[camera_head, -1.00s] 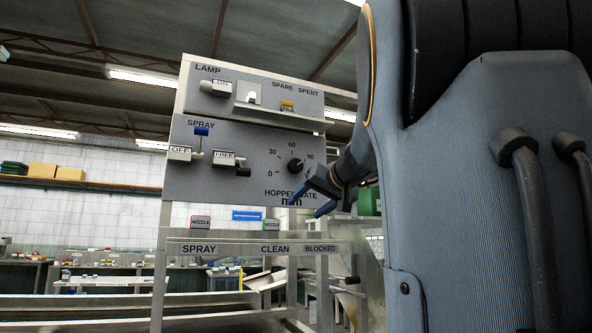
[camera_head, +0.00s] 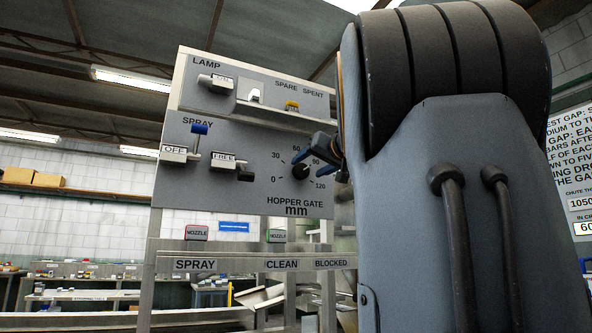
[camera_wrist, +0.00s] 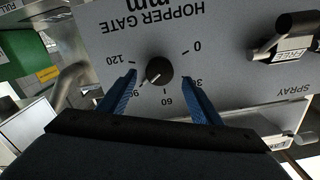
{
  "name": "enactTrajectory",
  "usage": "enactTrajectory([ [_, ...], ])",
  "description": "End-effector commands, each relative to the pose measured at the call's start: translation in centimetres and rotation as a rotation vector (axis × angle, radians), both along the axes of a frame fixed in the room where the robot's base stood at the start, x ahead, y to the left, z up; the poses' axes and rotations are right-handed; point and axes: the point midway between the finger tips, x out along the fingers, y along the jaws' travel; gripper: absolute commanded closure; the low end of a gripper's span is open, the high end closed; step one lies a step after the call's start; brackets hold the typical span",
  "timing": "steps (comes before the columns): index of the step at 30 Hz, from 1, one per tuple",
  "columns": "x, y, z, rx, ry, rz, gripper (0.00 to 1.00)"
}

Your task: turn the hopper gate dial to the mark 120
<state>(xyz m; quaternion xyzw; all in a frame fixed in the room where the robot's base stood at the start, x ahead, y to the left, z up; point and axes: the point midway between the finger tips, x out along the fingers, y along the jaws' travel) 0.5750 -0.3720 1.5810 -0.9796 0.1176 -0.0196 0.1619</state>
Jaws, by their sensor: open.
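The hopper gate dial (camera_head: 300,172) is a round black knob on the grey panel, with marks from 0 to 120. In the wrist view, which shows the panel upside down, the dial (camera_wrist: 160,71) has its pale pointer line towards the 90 mark. My gripper (camera_head: 307,148) has blue fingers and is open, just above the dial in the head view. In the wrist view my gripper (camera_wrist: 159,77) has one fingertip on each side of the dial, with gaps between. I cannot tell how far the tips are from the panel. Nothing is held.
The spray lever (camera_head: 197,140) and the FREE lever (camera_head: 230,162) stick out left of the dial. A lamp shelf (camera_head: 265,107) juts out above it.

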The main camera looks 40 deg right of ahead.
Motion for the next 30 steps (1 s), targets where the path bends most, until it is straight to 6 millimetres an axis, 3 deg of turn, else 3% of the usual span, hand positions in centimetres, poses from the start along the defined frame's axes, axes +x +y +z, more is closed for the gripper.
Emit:
enactTrajectory([
  [9, 3.9, -0.9, 0.1, 0.001, 0.000, 0.001, 0.41],
  [20, 4.5, -0.8, 0.0, 0.000, 0.000, 0.003, 0.41],
  [27, 4.5, -0.8, 0.0, 0.000, 0.000, 0.003, 0.82],
  [30, 4.5, -0.8, 0.0, 0.001, 0.000, 0.003, 0.83],
])
